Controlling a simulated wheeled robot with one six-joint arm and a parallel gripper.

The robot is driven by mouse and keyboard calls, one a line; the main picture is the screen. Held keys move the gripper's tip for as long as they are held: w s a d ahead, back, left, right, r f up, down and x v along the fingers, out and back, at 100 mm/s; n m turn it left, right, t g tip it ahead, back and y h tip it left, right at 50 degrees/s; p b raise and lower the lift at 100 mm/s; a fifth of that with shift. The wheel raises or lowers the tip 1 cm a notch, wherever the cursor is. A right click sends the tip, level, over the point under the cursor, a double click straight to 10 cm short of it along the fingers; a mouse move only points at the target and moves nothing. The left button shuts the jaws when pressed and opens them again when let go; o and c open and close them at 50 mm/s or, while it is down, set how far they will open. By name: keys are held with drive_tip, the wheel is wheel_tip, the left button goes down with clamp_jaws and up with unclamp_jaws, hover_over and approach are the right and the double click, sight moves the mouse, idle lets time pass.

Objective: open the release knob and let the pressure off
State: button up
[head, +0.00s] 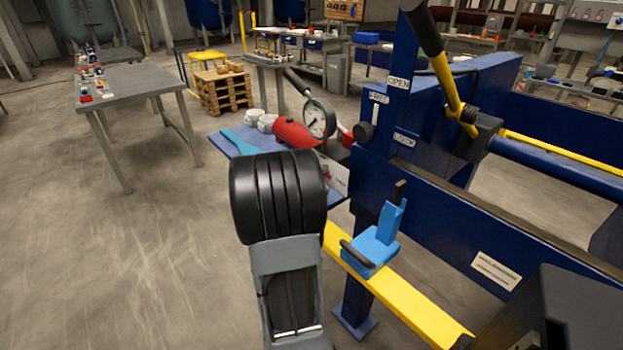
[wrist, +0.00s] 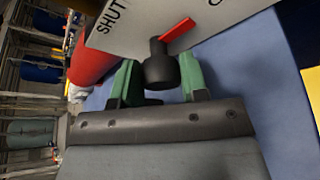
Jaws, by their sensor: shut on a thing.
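The release knob (wrist: 159,70) is black with a red pointer (wrist: 179,29), in front of a white plate (wrist: 138,22). The plate reads SHUT at left and a cut-off word starting with O at right. The pointer slants up and right, toward the O side. My gripper (wrist: 160,82) is shut on the knob, one green finger on each side. In the head view, my black and grey arm hides the gripper and knob. The red pump body (head: 295,133) and round pressure gauge (head: 318,118) show behind it; the needle is too small to read.
A blue bench top (head: 240,146) carries the pump. The blue press frame (head: 450,205) stands right, with a black knob (head: 364,131) and a yellow lever (head: 446,80). A blue bracket (head: 372,248) sits on a yellow rail (head: 400,292).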

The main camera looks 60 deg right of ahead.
drive_tip(key=o, duration=0.6)
drive_tip(key=shift+o, duration=0.2)
drive_tip(key=p+v, duration=0.1)
drive_tip(key=v, duration=1.3)
drive_tip(key=shift+d, duration=0.1)
